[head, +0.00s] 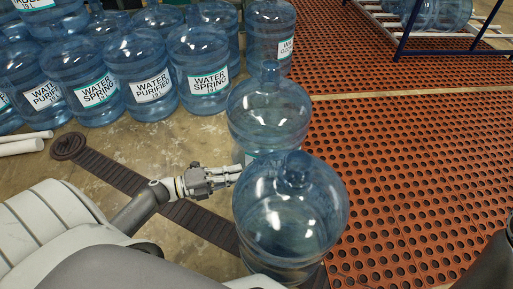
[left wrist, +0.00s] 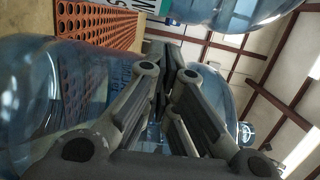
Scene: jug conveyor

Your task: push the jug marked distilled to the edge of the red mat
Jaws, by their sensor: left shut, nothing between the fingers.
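No label reading "distilled" can be read in either view. A large clear blue jug (head: 290,215) stands upright in the foreground at the left border of the red perforated mat (head: 400,190). A second jug (head: 268,115) stands just behind it, also by the mat's border; a sliver of its white label shows, mostly hidden. My left gripper (head: 238,174) is shut and empty, its fingertips at the left side of the two jugs, near the gap between them. Contact cannot be told. In the left wrist view the shut fingers (left wrist: 178,75) point between jugs. My right gripper is out of view.
Several labelled water jugs (head: 150,80) stand packed at the upper left. A dark floor strip (head: 130,178) and white pipes (head: 22,146) lie on the concrete. A blue-framed rack (head: 405,35) with jugs stands at the upper right. The mat's middle is clear.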

